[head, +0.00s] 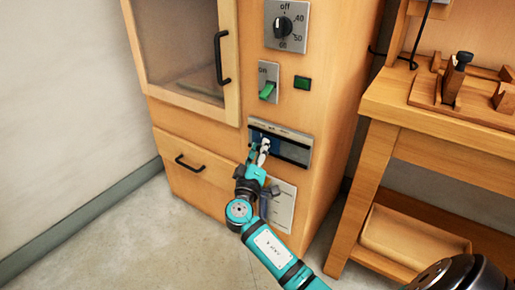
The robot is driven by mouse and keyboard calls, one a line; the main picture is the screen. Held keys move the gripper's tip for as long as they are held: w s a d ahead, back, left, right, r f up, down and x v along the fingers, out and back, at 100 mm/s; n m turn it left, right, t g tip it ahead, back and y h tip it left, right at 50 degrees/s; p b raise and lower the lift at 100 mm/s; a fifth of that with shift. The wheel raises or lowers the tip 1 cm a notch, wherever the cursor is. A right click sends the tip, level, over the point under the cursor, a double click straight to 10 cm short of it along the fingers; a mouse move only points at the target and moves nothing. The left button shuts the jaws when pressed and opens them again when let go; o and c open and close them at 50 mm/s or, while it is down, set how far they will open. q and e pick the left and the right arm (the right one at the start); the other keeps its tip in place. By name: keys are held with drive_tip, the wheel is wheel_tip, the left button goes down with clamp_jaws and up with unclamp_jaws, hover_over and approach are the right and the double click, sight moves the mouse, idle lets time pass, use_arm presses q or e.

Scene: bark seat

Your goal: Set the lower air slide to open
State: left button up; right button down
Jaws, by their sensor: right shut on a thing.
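The lower air slide (290,151) is a grey plate with a dark horizontal slot, low on the front of the wooden cabinet. A blue part shows at the left of the slot. The small lettering along the plate's top edge is too small to read. My right gripper (262,149) reaches up to the slide from below, left of the plate's middle. It is shut on the slide's handle, which its fingers mostly hide. My left gripper is not in view.
Above the slide are a green rocker switch (267,91), a green indicator (302,83) and a black dial (283,27). A glazed door with a black handle (222,58) and a drawer (195,175) lie left. A workbench (432,119) with tools stands right.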

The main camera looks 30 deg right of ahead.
drive_tip(key=s+d, duration=0.1)
drive_tip(key=s, duration=0.3)
drive_tip(key=s+d, duration=0.1)
drive_tip(key=s, duration=0.1)
drive_tip(key=shift+s+d+f, duration=0.1)
drive_tip(key=shift+s+d, duration=0.2)
drive_tip(key=shift+d, duration=0.05)
drive_tip(key=shift+f, duration=0.1)
drive_tip(key=c, duration=1.4)
unclamp_jaws()
drive_tip(key=shift+s, duration=0.1)
drive_tip(key=o, duration=0.4)
drive_tip(key=shift+s+d, duration=0.1)
drive_tip(key=shift+s, duration=0.05)
